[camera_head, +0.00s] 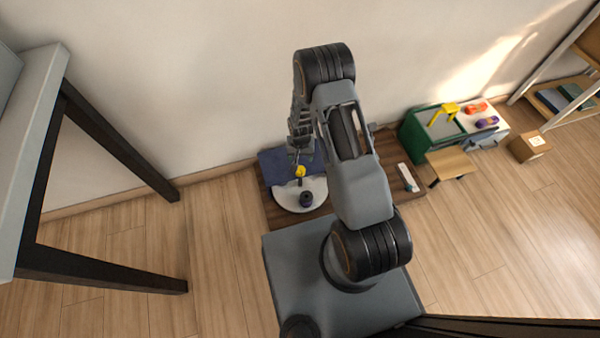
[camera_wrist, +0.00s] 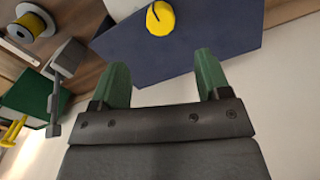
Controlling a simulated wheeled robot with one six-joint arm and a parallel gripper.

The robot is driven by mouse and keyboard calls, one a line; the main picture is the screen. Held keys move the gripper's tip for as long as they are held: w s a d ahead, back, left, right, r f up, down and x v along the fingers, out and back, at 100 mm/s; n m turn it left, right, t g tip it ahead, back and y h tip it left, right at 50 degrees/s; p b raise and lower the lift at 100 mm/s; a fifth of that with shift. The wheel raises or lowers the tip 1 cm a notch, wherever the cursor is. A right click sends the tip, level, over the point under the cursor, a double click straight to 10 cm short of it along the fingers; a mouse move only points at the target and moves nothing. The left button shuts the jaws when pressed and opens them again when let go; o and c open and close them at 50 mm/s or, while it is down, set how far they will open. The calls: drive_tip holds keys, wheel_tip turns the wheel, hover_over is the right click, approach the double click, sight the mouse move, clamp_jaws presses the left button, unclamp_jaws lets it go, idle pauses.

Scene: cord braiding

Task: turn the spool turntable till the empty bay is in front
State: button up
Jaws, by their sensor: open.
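The turntable looks to be the white rounded disc (camera_head: 290,196) on the low wooden board in the head view. A dark spool-like piece (camera_head: 306,200) stands on its near part. A small yellow piece (camera_head: 300,171) shows at its back edge, close below my gripper. I cannot make out which bay is empty. My gripper (camera_wrist: 160,72) is open, its green fingers apart with nothing between them. In the wrist view a yellow rounded piece (camera_wrist: 160,18) with a dark slit lies beyond the fingertips, against a dark blue panel (camera_wrist: 225,45). The disc is not clearly visible there.
The wooden board (camera_head: 398,155) reaches right along the wall. A yellow-wound spool (camera_wrist: 30,24) shows in the wrist view. A dark-legged table (camera_head: 35,150) stands left; the floor between is clear.

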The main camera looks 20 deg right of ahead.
sight(300, 170)
wheel_tip(300, 170, down, 12)
drive_tip(key=b, duration=0.4)
drive_tip(key=shift+r, duration=0.2)
drive_tip(key=shift+c, duration=0.3)
drive_tip(key=c, duration=1.2)
